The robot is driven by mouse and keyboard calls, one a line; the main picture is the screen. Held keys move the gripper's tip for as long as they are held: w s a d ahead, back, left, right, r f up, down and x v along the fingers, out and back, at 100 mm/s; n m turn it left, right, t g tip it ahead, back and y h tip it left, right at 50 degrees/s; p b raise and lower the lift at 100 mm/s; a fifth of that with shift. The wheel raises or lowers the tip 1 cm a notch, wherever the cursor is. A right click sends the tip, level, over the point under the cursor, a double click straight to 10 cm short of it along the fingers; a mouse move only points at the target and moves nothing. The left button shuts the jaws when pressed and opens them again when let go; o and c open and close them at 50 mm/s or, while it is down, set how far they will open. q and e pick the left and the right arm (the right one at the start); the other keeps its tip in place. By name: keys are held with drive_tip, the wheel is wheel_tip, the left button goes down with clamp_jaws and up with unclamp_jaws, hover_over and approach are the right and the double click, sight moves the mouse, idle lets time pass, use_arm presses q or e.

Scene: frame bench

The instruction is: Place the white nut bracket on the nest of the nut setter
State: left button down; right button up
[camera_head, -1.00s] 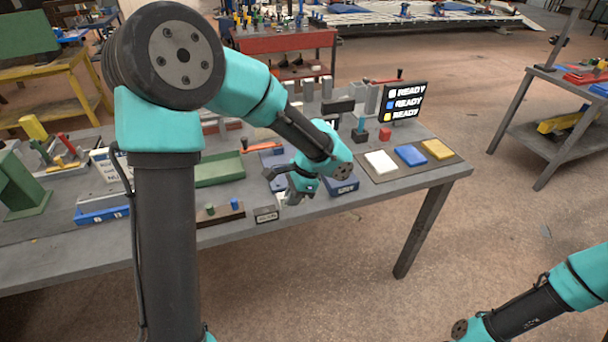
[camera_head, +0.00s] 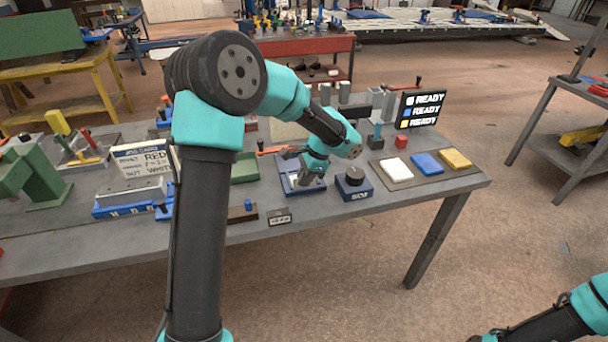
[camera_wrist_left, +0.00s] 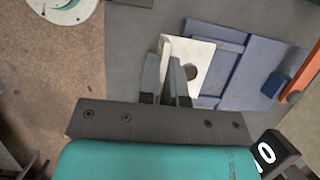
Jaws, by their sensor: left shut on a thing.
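My left gripper (camera_head: 308,182) is low over a blue fixture (camera_head: 287,163) near the table's front, which looks like the nut setter's nest. In the left wrist view its fingers (camera_wrist_left: 166,88) are shut on the upright side of the white nut bracket (camera_wrist_left: 201,58), whose flat side shows a dark round hole. The bracket overlaps the blue fixture (camera_wrist_left: 258,65) in that view. I cannot tell whether it rests on it or hangs just above. In the head view the gripper mostly hides the bracket. My right gripper is out of view.
A blue block with a black knob (camera_head: 354,178) stands just right of the fixture. White (camera_head: 397,172), blue (camera_head: 426,164) and yellow (camera_head: 455,159) pieces lie on a dark mat, before a READY screen (camera_head: 421,109). A green tray (camera_head: 244,168) and a job card (camera_head: 143,160) are left.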

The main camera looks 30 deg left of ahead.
use_arm(q)
drive_tip(key=w+a, duration=0.2)
drive_tip(key=w, duration=0.1)
drive_tip(key=w+a, duration=0.1)
drive_tip(key=w, duration=0.1)
drive_tip(key=shift+f, duration=0.25)
drive_tip(key=shift+w+a, duration=0.1)
drive_tip(key=shift+w, duration=0.05)
drive_tip(key=shift+w+a+f, duration=0.15)
drive_tip(key=shift+w+f, duration=0.05)
drive_tip(key=shift+f, duration=1.6)
drive_tip(key=shift+f, duration=0.15)
drive_tip(key=c, duration=1.3)
unclamp_jaws()
drive_tip(key=v, duration=1.2)
